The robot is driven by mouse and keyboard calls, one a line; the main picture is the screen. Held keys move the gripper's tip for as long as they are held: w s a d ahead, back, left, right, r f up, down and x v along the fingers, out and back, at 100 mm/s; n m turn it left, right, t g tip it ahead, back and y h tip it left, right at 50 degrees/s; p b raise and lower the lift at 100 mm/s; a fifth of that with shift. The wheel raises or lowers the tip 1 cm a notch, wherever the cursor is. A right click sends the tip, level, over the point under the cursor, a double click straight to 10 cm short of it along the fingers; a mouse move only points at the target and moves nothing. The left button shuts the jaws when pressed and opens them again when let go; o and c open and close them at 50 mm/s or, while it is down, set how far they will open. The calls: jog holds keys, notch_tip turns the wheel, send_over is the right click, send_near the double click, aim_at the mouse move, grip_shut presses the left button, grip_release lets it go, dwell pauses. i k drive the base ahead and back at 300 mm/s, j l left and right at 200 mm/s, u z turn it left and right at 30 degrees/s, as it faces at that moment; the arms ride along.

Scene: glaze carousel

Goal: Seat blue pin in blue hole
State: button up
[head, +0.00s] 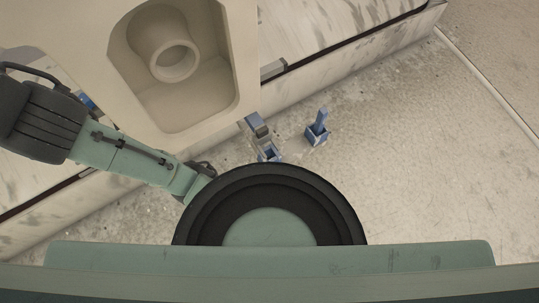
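A blue upright peg (321,117), apparently the blue pin, stands in a small blue square block (316,136) on the pale speckled surface, right of centre in the head view. To its left is a second small blue piece (268,154) with an opening in its top, beside a grey-blue part (256,127). I cannot tell whether this opening is the blue hole. My green arm reaches in from the left and passes behind a dark round part of my body. My gripper does not show clearly; its fingertips are hidden.
A large beige housing (226,60) with a round ring inside its cavity covers the top left. A pale, dark-streaked ledge (300,85) with a dark slot runs diagonally behind the blue pieces. The speckled surface (440,160) at the right is clear.

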aim_at(270, 150)
jog(key=k+l+u, duration=0.1)
jog(key=l, duration=0.3)
jog(key=k+l+u, duration=0.15)
jog(key=l, duration=0.25)
jog(key=k+l+u, duration=0.1)
jog(key=l, duration=0.25)
jog(key=k+l+u, duration=0.1)
jog(key=l, duration=0.25)
jog(key=i, duration=0.4)
